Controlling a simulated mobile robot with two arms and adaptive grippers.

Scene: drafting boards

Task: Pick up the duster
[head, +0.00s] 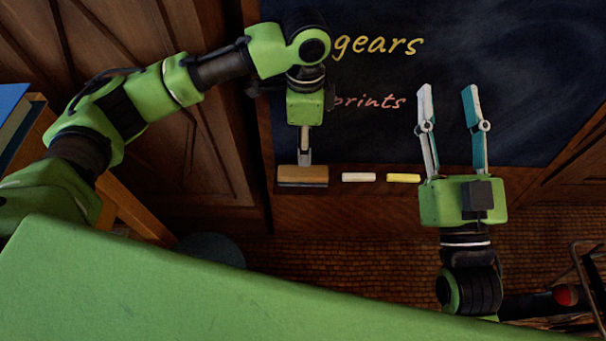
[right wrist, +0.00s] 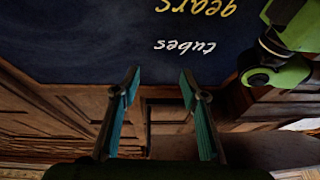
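The duster (head: 290,176), a tan block with a darker lower edge, shows in the head view on the wooden ledge below the chalkboard. My left gripper (head: 304,158) points down the picture at it, its fingertips meeting the duster's upper edge. Its fingers are seen edge-on, so I cannot tell whether they grip the duster. My right gripper (head: 447,92) is open and empty in front of the board, to the right of the duster. Its two spread teal fingers also show in the right wrist view (right wrist: 158,80), where the duster is not visible.
A white chalk (head: 358,177) and a yellow chalk (head: 403,178) lie on the ledge right of the duster. The dark chalkboard (head: 540,80) carries chalk words. Wooden panels (head: 180,150) stand at left, and a metal frame (head: 590,265) is at lower right.

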